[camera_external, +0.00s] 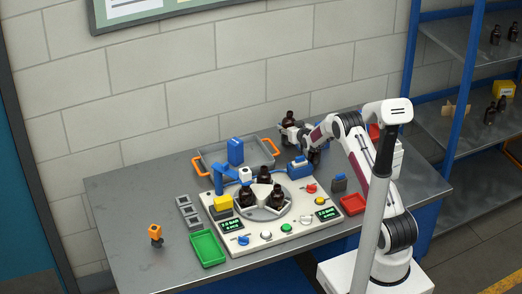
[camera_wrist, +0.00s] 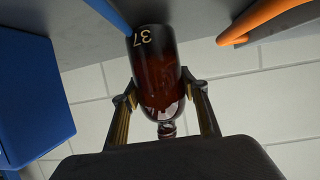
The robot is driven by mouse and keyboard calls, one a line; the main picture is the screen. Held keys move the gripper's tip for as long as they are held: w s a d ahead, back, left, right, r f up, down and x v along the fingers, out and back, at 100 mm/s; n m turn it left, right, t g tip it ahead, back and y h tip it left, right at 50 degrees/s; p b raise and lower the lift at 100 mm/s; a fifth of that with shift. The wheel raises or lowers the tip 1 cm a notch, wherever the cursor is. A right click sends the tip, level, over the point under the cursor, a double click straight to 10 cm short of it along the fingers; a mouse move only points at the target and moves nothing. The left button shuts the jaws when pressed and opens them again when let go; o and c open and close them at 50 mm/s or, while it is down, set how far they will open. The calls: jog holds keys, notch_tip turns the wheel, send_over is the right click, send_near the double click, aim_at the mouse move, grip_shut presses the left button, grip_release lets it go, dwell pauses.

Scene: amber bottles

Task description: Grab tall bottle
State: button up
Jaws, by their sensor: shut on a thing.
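A dark amber bottle (camera_wrist: 158,70) with the number 37 near its base lies between the two fingers of my gripper (camera_wrist: 162,88) in the wrist view. The fingers press on both its sides, and the neck points toward the palm. In the external view my gripper (camera_external: 297,131) is at the back of the table with a dark bottle (camera_external: 290,118) at its fingers. Several other dark bottles (camera_external: 265,175) stand on the round plate of the white control panel. Whether the held bottle touches the table is unclear.
A grey tray (camera_external: 215,152) with orange handles lies behind the panel (camera_external: 300,232). A blue block (camera_external: 235,152) stands there. A green tray (camera_external: 207,248) and a red tray (camera_external: 352,204) flank the panel. The table's left part is mostly clear. Shelves stand at right.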

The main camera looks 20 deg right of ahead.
aim_at(289, 112)
notch_tip(289, 112, up, 10)
jog(key=shift+f, duration=0.15)
dwell(0.4)
